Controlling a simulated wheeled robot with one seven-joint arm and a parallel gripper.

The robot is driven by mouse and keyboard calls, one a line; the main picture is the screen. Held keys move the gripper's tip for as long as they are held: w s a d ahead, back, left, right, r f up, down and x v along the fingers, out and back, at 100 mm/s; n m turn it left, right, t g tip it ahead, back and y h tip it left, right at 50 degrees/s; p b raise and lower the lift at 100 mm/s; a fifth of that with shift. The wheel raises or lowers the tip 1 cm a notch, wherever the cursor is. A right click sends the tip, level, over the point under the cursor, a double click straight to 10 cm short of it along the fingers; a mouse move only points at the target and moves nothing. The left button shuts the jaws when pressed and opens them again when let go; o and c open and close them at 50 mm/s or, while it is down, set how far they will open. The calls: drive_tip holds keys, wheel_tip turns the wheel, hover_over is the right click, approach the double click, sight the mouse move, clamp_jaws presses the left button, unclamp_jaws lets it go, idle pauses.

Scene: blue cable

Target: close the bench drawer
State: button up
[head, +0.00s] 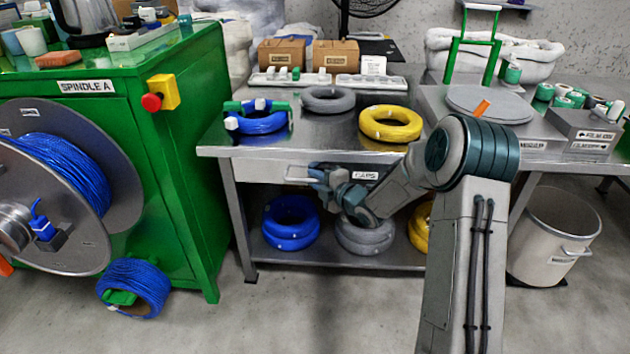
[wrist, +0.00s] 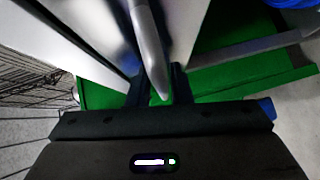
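The bench drawer (head: 262,171) is a pale front under the tabletop of the metal bench, with a CAPS label (head: 365,175) on its right part. How far it stands out is hard to tell. Its grey bar handle (head: 297,173) shows left of my gripper (head: 318,179). In the wrist view, a rounded grey bar (wrist: 149,45), seemingly the handle, runs between the two dark fingers of my gripper (wrist: 157,88). The fingers are apart, on either side of the bar. I cannot tell whether they press on it. My forearm hides the drawer's right end.
Blue (head: 291,222) and grey (head: 364,236) coils lie on the shelf below. A yellow coil (head: 391,123) is on the bench (head: 325,150). The green cabinet (head: 195,130) with a cable spool stands left, a bin (head: 553,235) right. The floor in front is mostly clear.

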drive_tip(key=p+v, duration=0.2)
drive_tip(key=v, duration=1.1)
drive_tip(key=shift+s+d, duration=0.25)
drive_tip(key=shift+s, duration=0.05)
drive_tip(key=shift+r, duration=0.1)
drive_tip(key=s+d+r+m+g+h+p, duration=0.25)
drive_tip(key=r+m+h+p, duration=0.3)
drive_tip(key=r+p, duration=0.4)
drive_tip(key=s+d+r+m+g+h+p, duration=0.1)
drive_tip(key=s+d+r+m+h+p, duration=0.5)
drive_tip(key=r, duration=0.7)
drive_tip(key=s+a+r+m+g+p, duration=0.2)
drive_tip(key=s+r+m+p, duration=0.4)
drive_tip(key=s, duration=0.4)
drive_tip(key=s+a+r+m+g+y+p, duration=0.1)
drive_tip(key=s+a+r+m+g+p, duration=0.2)
drive_tip(key=s+r+m+p, duration=0.4)
drive_tip(key=s+r+g, duration=0.1)
drive_tip(key=s+r, duration=0.1)
drive_tip(key=s, duration=0.1)
drive_tip(key=shift+s+a+r+p, duration=0.25)
drive_tip(key=shift+a+p, duration=0.05)
drive_tip(key=shift+p, duration=0.1)
